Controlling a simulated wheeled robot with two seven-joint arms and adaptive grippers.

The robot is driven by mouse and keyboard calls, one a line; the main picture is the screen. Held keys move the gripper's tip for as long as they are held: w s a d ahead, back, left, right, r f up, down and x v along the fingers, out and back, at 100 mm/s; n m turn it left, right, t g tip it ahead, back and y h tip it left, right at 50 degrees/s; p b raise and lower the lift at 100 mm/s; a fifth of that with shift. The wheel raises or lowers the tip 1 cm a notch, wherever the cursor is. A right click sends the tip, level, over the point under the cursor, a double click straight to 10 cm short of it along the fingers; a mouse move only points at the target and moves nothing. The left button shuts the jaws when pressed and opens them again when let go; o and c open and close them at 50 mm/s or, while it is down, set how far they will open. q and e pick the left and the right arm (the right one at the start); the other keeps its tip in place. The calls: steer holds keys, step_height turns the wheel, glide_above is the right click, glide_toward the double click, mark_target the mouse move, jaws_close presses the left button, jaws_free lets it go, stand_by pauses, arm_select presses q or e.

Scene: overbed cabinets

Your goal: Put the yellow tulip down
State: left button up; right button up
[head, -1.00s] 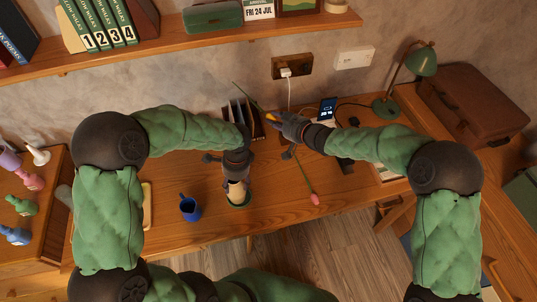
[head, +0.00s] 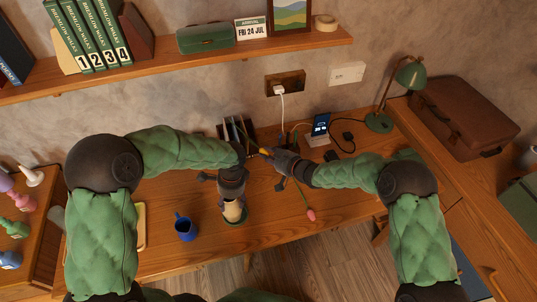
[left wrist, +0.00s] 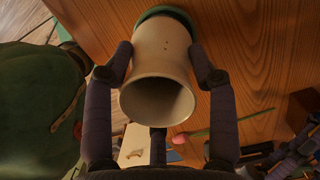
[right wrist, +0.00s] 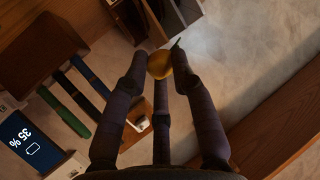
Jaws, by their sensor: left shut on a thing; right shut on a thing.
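My left gripper (left wrist: 160,50) is shut around a cream vase (left wrist: 158,75) with a green base; its open mouth faces the left wrist camera and looks empty. In the head view the vase (head: 233,210) is over the desk's front part. My right gripper (right wrist: 160,68) is shut on the yellow tulip (right wrist: 160,65), with its fingers around the bloom. In the head view the yellow tulip (head: 264,151) is up and right of the vase, apart from it, its thin stem pointing up and left. A pink tulip (head: 311,214) lies on the desk to the right.
A blue mug (head: 185,228) stands left of the vase. A dark rack (head: 236,130) stands behind my grippers by the wall. A phone on a stand (head: 320,126), a green lamp (head: 380,122) and a brown suitcase (head: 465,115) are to the right.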

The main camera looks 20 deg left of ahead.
steer(key=shift+f, duration=0.45)
steer(key=o, duration=0.8)
steer(key=shift+r, duration=0.6)
steer(key=v, duration=1.2)
steer(key=shift+f, duration=0.1)
